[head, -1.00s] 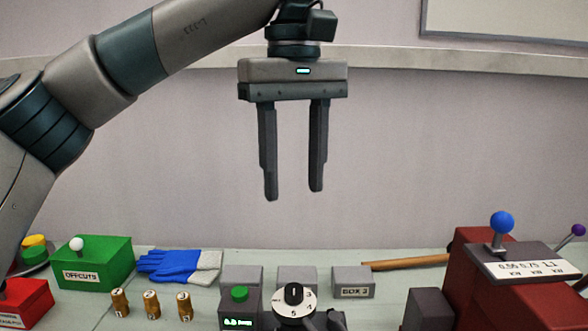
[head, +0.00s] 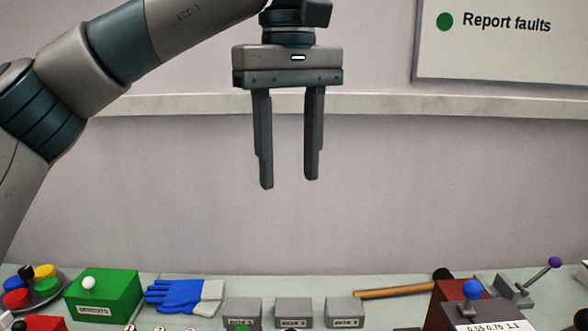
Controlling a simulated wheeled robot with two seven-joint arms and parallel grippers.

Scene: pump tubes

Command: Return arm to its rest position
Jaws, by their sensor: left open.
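My left gripper (head: 288,184) hangs in the upper middle of the head view, fingers pointing down, open and empty. It is held well above the bench, in front of the bare wall, touching nothing. Its arm comes in from the left edge. My right gripper is not in view.
The bench (head: 200,264) runs along the bottom. On it are a green offcuts box (head: 105,296), blue gloves (head: 180,296), grey boxes (head: 291,313), a wooden-handled hammer (head: 400,291), and a dark red machine with a blue-knobbed lever (head: 472,290). A notice board (head: 500,50) hangs upper right.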

